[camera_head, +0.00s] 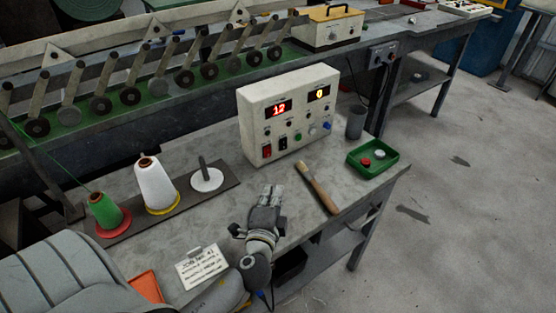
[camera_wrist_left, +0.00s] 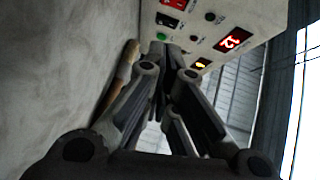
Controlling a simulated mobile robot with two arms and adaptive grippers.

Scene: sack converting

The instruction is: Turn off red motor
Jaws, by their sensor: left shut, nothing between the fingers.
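A cream control box (camera_head: 290,112) stands on the grey workbench (camera_head: 225,225). Its red display (camera_head: 278,108) reads 12 and its yellow display (camera_head: 319,93) reads 0. A red rocker switch (camera_head: 267,151) sits low on the left of its front, beside a black switch (camera_head: 283,143). The box (camera_wrist_left: 215,22) also shows at the top of the left wrist view, tilted. My left gripper (camera_head: 274,190) is shut and empty, in front of and below the switches, apart from the box. Its fingers (camera_wrist_left: 168,75) also show in the wrist view. My right gripper is not in view.
A wooden-handled tool (camera_head: 318,188) lies right of my left gripper. A green tray (camera_head: 372,158) and a grey cup (camera_head: 356,122) stand farther right. Thread cones, green (camera_head: 104,211) and white (camera_head: 155,184), stand left. A written card (camera_head: 202,267) lies near the front.

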